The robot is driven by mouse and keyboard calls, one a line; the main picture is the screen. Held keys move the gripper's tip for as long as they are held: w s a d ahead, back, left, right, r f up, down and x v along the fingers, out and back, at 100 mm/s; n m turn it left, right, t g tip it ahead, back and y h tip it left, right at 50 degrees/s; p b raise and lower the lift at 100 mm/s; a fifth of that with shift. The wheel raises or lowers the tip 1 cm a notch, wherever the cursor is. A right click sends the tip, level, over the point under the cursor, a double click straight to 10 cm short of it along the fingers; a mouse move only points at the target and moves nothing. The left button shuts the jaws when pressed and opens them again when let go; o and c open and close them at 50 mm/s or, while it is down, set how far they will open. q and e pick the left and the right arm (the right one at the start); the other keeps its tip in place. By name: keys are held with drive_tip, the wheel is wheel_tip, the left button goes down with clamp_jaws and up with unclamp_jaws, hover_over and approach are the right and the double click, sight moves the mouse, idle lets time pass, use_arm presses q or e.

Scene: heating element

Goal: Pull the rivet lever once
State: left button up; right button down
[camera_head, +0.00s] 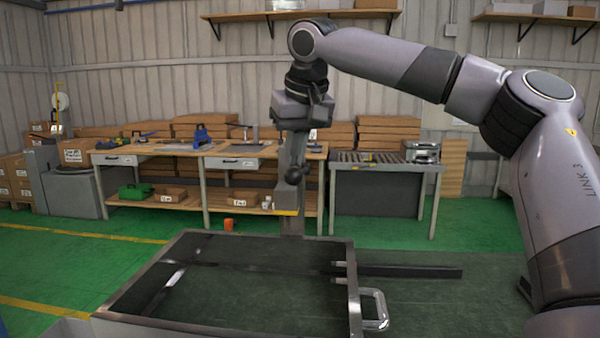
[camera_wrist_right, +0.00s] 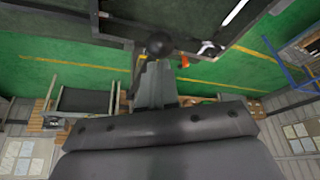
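A narrow grey upright (camera_head: 291,222) stands behind the metal-framed table, with a yellow strip across it. A dark round knob (camera_head: 293,176), probably on the rivet lever, shows in front of it; the lever's rod is hard to make out. My right gripper (camera_head: 296,160) points down from the upper middle, at or just above the knob. In the right wrist view a black ball knob (camera_wrist_right: 159,45) sits at the end of a grey piece below the gripper housing. Whether the fingers touch the knob, and their opening, cannot be made out. My left gripper is not in view.
A metal-framed table (camera_head: 250,268) with a dark top fills the front, with a pale handle (camera_head: 375,310) at its right corner and a dark bar (camera_head: 410,271) beyond. Workbenches (camera_head: 238,152) with boxes and tools line the wall. Green floor lies open between.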

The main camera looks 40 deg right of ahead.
drive_tip(key=shift+f+b, duration=1.45)
drive_tip(key=shift+f, duration=2.9)
wheel_tip(320, 180, up, 6)
drive_tip(key=p, duration=0.6)
drive_tip(key=shift+p, duration=0.3)
wheel_tip(320, 180, up, 14)
drive_tip(key=shift+r, duration=0.15)
